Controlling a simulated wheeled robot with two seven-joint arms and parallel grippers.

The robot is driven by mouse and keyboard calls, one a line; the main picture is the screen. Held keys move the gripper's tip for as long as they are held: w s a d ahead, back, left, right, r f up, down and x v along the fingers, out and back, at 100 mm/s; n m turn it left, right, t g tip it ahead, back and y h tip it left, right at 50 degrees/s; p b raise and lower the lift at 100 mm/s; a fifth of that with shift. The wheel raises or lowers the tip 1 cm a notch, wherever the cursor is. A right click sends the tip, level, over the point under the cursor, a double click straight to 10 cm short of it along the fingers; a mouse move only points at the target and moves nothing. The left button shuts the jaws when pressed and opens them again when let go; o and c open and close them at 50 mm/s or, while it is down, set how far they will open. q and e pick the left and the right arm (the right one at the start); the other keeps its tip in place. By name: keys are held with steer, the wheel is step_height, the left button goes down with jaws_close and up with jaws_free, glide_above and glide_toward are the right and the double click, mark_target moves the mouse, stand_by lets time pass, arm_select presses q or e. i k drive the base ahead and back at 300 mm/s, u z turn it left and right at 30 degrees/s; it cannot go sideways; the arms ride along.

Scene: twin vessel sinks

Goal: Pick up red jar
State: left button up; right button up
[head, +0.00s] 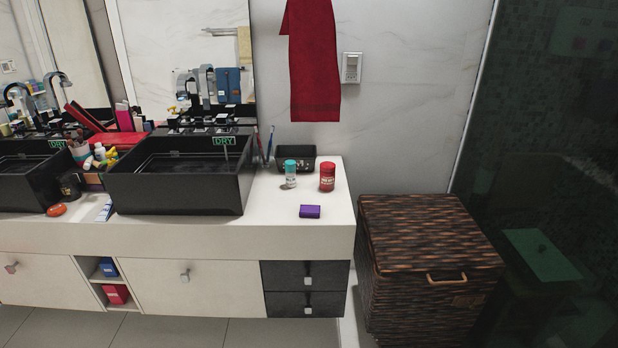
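The red jar (327,177) stands upright on the white counter (265,222), near its right end. It has a red lid and a red body with pale lettering. A small jar with a teal lid (290,173) stands just to its left, with a gap between them. A purple box (310,211) lies flat in front of the red jar. Neither of my grippers is in the head view.
A black vessel sink (185,185) fills the counter left of the jars. A black tray (294,157) sits behind them, against the wall. A red towel (313,60) hangs above. A wicker hamper (425,265) stands on the floor at right. The counter's front right corner is clear.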

mark_target(327, 180)
steer(key=u, duration=0.45)
steer(key=i, duration=1.35)
steer(key=z, duration=0.5)
